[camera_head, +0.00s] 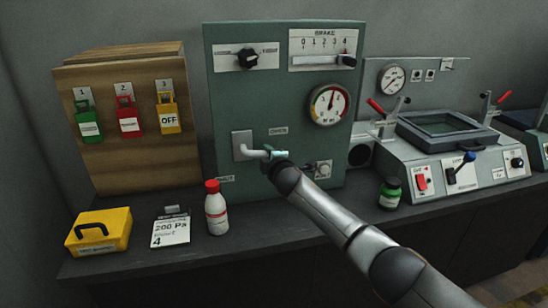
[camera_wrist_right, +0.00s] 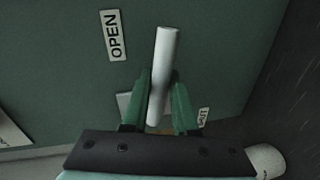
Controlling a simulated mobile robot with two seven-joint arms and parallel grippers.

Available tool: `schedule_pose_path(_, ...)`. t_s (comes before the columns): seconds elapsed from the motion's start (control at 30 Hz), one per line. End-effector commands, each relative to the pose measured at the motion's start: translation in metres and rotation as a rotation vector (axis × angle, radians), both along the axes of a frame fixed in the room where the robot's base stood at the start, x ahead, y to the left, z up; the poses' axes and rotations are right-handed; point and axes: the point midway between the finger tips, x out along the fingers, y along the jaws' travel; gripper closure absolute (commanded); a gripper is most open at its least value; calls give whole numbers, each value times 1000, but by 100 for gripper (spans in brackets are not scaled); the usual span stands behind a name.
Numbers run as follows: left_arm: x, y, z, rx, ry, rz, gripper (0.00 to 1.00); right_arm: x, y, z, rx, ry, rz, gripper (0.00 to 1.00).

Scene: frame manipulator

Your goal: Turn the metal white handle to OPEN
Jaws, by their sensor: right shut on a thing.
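The white metal handle (camera_head: 252,154) sticks out from a grey plate (camera_head: 241,138) on the green panel's lower left and points right in the head view. My right gripper (camera_head: 277,155) is at its free end. In the right wrist view the handle (camera_wrist_right: 164,60) is a pale rod between the two green fingers (camera_wrist_right: 158,105), which are shut on it. The OPEN label (camera_wrist_right: 113,35) is on the panel beside the rod, and it also shows in the head view (camera_head: 278,131), above the gripper. A second label (camera_wrist_right: 203,117), partly hidden, reads like SHUT. My left gripper is not in view.
A red-capped bottle (camera_head: 216,212), a card (camera_head: 171,229) and a yellow box (camera_head: 98,231) stand on the counter at left. A small knob (camera_head: 323,169) is close to my right wrist. A green jar (camera_head: 390,193) stands right of my forearm, before a grey machine (camera_head: 450,160).

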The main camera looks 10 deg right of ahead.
Motion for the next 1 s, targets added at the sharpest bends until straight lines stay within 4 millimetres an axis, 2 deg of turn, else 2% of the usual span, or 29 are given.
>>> schedule_pose_path(0.03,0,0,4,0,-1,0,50,2,-4,11,-32,-11,-9,100)
schedule_pose_path(0.1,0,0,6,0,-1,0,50,2,-3,13,-60,-12,-9,100)
schedule_pose_path(0.4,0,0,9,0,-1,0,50,2,0,16,-124,-16,-8,100)
schedule_pose_path(0.8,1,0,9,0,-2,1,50,2,1,17,-128,-18,-7,100)
schedule_pose_path(0.83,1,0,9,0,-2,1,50,2,2,17,-128,-18,-6,71)
schedule_pose_path(1.0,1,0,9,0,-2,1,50,2,3,16,-126,-16,-5,52)
